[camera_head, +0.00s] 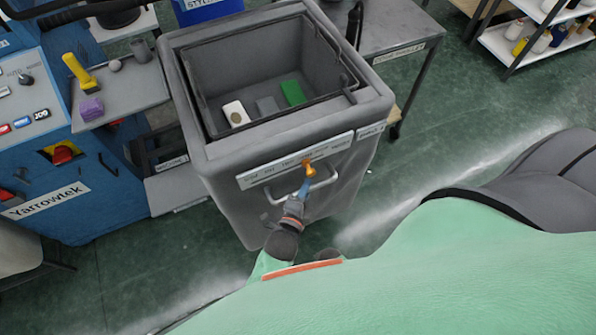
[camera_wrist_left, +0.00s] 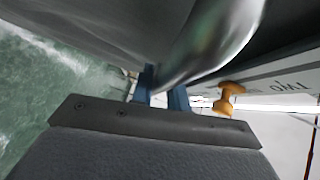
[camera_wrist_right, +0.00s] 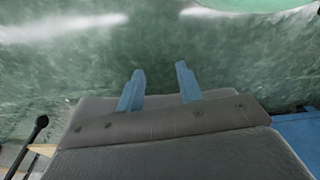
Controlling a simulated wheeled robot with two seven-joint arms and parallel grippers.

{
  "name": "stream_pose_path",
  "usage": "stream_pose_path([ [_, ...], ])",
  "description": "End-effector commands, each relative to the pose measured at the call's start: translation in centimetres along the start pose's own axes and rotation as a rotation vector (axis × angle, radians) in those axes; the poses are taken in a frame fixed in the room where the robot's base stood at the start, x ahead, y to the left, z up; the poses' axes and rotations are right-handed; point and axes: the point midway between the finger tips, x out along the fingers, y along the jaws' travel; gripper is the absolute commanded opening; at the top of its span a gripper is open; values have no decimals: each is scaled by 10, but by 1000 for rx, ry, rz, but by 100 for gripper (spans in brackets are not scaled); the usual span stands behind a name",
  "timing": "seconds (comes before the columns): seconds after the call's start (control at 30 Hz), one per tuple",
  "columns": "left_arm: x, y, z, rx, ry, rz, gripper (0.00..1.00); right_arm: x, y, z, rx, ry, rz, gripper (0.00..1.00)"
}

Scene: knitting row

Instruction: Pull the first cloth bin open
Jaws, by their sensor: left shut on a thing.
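The grey cloth bin (camera_head: 215,165) stands in front of me with its top open. It has a light label strip and a metal bar handle (camera_head: 327,181) on its front. An orange knob (camera_head: 308,168) sits on the strip just above the handle. My left gripper (camera_head: 304,188) is at the handle, its blue fingers shut on the bar. In the left wrist view the metal bar (camera_wrist_left: 215,40) passes close in front of the fingers, with the orange knob (camera_wrist_left: 228,98) to their right. My right gripper (camera_wrist_right: 160,88) is open and empty above the green floor.
Inside the bin lie a white block (camera_head: 236,113), a grey block and a green block (camera_head: 293,92). A blue Yarrowtek machine (camera_head: 70,190) stands at left, with a grey shelf (camera_head: 135,90) beside the bin. A grey table (camera_head: 390,25) is behind right. Green floor is free at right.

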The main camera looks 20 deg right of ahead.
Motion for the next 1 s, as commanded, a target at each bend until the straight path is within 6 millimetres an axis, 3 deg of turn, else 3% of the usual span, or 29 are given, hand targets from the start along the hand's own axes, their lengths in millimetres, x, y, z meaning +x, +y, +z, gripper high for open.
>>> stream_pose_path([
  [0.1, -17, 5, -18, -3, 0, 3, 0, 4, 2, 3, -2, 3, 2, 36],
  [0.33, -37, 11, -37, -2, 0, 2, 0, 11, 4, 8, -4, 7, 5, 36],
  [0.9, -43, 13, -43, -1, 0, 2, 0, 14, 6, 12, -5, 5, 7, 36],
  [0.93, -43, 13, -43, -1, 0, 2, 22, 14, 6, 12, -5, 5, 7, 36],
  [1.0, -43, 13, -43, 0, 0, 1, 36, 14, 6, 11, -5, 6, 7, 36],
])
